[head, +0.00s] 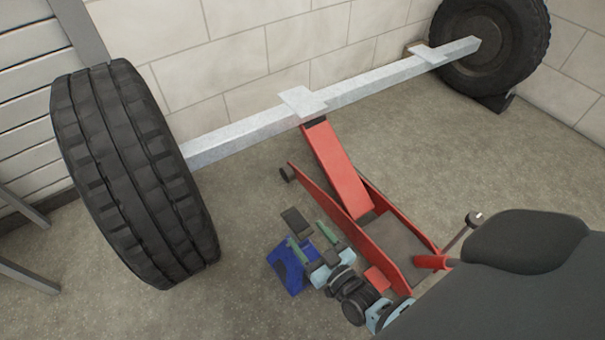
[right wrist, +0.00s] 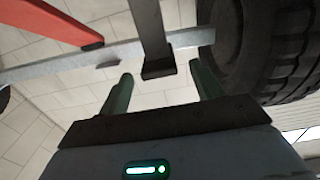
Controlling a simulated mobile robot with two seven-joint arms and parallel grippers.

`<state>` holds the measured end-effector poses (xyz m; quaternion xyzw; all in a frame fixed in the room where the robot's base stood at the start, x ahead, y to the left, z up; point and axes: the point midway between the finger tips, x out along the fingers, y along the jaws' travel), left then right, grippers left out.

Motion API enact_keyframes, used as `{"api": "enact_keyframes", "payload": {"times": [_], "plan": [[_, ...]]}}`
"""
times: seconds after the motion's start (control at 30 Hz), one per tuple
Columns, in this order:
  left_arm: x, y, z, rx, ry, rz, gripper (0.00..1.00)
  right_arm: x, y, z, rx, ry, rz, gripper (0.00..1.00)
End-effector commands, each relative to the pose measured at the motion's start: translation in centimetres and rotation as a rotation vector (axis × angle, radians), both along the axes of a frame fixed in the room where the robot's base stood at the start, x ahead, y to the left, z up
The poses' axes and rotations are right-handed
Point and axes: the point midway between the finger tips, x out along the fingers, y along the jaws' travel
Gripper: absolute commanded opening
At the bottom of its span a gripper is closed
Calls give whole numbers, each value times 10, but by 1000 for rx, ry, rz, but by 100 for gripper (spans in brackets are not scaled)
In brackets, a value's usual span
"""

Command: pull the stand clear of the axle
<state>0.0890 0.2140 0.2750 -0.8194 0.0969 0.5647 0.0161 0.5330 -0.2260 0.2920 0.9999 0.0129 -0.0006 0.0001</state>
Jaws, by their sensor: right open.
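The stand has a blue base (head: 288,268) on the floor and a dark top (head: 297,222). It stands in front of the axle (head: 235,138), with floor visible between them. My right gripper (head: 306,232) is open at the stand, its green fingers near the dark top. In the right wrist view, which looks inverted, the stand's grey post (right wrist: 149,28) and dark top (right wrist: 158,68) appear between the spread fingers (right wrist: 162,82), with gaps on both sides. The axle (right wrist: 75,66) passes behind. The post is mostly hidden in the head view. My left gripper is not in view.
A red floor jack (head: 335,160) reaches under the axle's middle pad (head: 301,101), close right of my right gripper. A large tyre (head: 130,175) stands at the left, another wheel (head: 490,45) at the far right. A block wall (head: 230,50) is behind. Floor left of the stand is clear.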

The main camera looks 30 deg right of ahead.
Motion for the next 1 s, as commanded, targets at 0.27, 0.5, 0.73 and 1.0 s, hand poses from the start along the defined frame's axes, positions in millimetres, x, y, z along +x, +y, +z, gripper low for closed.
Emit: {"api": "enact_keyframes", "payload": {"times": [0.27, 0.5, 0.73, 1.0], "plan": [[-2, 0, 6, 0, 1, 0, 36, -20, -1, 0, 0, -1, 0, 65], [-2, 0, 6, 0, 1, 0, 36, -20, -1, 0, 0, -1, 0, 65], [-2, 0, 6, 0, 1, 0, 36, -20, -1, 0, 0, 0, 0, 65], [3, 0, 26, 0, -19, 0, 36, -17, -1, 28, -1, -18, 0, 65]]}}
